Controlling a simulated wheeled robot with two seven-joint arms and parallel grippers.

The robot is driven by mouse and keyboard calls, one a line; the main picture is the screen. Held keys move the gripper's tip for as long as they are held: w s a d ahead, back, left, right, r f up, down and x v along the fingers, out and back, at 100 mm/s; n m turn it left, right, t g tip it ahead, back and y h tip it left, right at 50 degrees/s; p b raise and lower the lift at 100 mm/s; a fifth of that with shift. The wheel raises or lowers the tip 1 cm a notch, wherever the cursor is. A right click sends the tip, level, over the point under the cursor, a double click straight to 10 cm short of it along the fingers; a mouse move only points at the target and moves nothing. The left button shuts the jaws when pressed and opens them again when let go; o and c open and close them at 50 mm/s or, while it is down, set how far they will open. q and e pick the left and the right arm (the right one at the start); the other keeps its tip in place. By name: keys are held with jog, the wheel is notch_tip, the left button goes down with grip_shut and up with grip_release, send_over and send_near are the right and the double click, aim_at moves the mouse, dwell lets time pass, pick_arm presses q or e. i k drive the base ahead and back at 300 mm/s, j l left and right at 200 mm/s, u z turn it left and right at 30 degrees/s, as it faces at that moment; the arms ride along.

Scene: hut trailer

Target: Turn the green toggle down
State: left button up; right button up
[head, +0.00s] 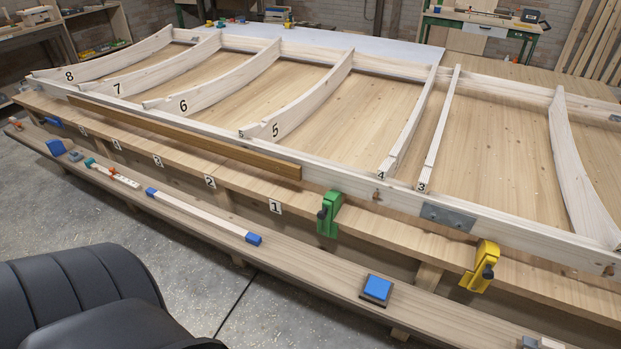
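The green toggle (329,214) is a green clamp-like body with a small dark knob on its left side. It sits at the front edge of the long wooden frame (340,184), right of the number 1 label (275,206), and stands upright. The exact position of its moving part is too small to tell. A similar yellow toggle (481,267) with a dark knob is farther right on the same edge. Neither of my grippers shows in the head view.
A lower wooden ledge (325,282) runs in front, holding a blue block (377,288), a pale bar with blue ends (204,214) and small tools. A brown strip (200,138) lies along the frame. Numbered ribs stand behind. The ledge just below the green toggle is clear.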

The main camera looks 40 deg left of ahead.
aim_at(325, 215)
jog(key=u, duration=1.05)
